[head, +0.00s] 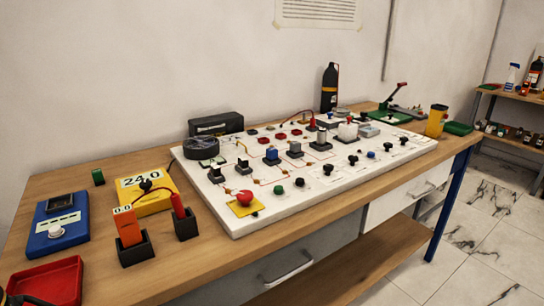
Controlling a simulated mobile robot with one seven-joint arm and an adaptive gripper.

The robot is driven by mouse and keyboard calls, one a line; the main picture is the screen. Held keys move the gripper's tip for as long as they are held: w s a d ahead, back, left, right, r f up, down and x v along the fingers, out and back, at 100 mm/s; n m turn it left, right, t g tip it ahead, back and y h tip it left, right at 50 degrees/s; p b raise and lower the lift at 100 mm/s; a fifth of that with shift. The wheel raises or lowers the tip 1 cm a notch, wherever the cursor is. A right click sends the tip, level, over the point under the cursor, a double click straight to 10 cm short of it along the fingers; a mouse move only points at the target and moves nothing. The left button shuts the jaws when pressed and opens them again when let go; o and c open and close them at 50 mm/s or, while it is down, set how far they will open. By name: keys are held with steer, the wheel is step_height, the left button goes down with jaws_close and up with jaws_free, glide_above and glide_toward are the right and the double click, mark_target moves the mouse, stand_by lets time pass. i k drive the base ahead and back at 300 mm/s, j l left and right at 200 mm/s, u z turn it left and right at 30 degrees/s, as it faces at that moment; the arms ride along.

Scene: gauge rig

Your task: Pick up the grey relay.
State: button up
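A small grey block that looks like the grey relay (295,147) sits upright in a dark socket near the middle of the white board (228,211). A blue relay (271,153) sits in a similar dark socket just left of it. Another greyish upright part (321,135) stands behind and to the right; its kind is too small to tell. A dark shape at the bottom left corner, by the red tray, may be part of my gripper. Its fingers cannot be made out, and it is far from the grey relay.
A red emergency button (244,198), several knobs and thin wires crowd the board. On the wooden bench (215,270) stand a yellow meter (145,196), an orange meter (127,229), a blue box (60,225), a red tray (48,280) and a black bottle (329,87).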

mark_target(295, 146)
steer(key=i+l+u, duration=0.1)
steer(key=u, duration=1.5)
steer(key=i+l, duration=0.1)
steer(key=l, duration=0.55)
steer(key=i+l, duration=0.1)
steer(key=l, duration=0.55)
steer(key=i+l+u, duration=0.1)
steer(key=l, duration=0.55)
